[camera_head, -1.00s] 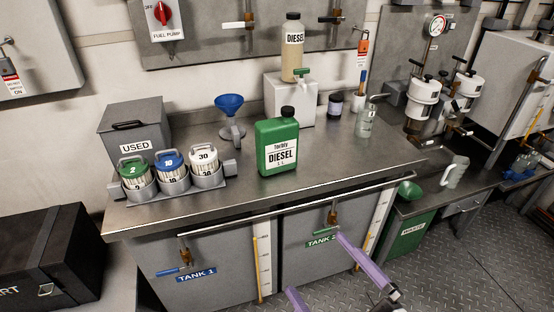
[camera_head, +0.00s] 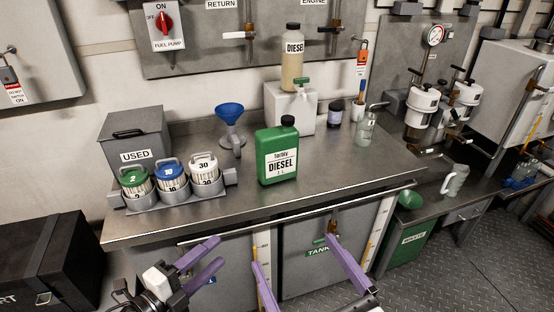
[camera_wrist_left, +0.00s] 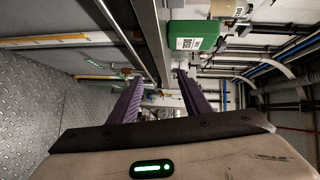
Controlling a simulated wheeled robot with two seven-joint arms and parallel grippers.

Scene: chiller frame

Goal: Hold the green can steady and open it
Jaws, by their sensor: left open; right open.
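The green can (camera_head: 277,157) stands upright on the steel bench, with a black cap (camera_head: 288,120) on top and a white DIESEL label. It also shows sideways at the top of the left wrist view (camera_wrist_left: 197,35). My left gripper (camera_head: 218,252) is open and empty, low in front of the bench and left of the can. My right gripper (camera_head: 293,252) is open and empty, in front of the bench edge below the can. Neither gripper touches the can.
A rail (camera_head: 300,214) runs along the bench front. Left of the can are a rack of lidded jars (camera_head: 172,190), a USED box (camera_head: 137,138) and a blue funnel (camera_head: 230,112). Behind it a DIESEL bottle (camera_head: 293,70) stands on a grey block (camera_head: 272,105).

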